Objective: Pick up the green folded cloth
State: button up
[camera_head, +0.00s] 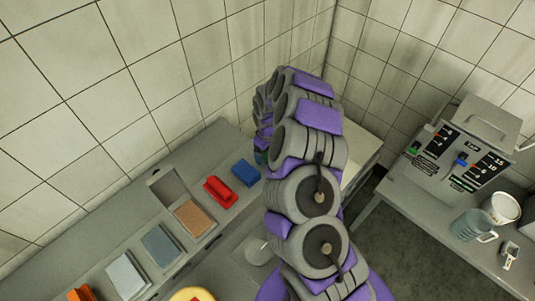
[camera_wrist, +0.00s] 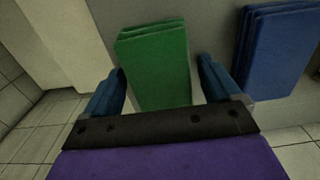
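The green folded cloth (camera_wrist: 155,48) lies on a grey surface in the wrist view, with its folded layers showing along the top edge. My gripper (camera_wrist: 161,66) is open, with one blue finger on each side of the cloth. A gap shows beside the right finger; the left fingertip is close to the cloth's left edge. I cannot tell whether it touches. In the head view my arm covers the place where the green cloth lies, and the gripper is mostly hidden.
A blue folded cloth (camera_head: 246,172) lies beside it, also at right in the wrist view (camera_wrist: 275,45). Red (camera_head: 220,191), brown (camera_head: 194,217) and grey-blue (camera_head: 161,245) items line the grey counter. A machine (camera_head: 456,150), jug (camera_head: 470,226) and white cup (camera_head: 502,208) stand on the right table.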

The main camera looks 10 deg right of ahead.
jog(key=c, duration=0.9)
jog(key=shift+r, duration=0.1)
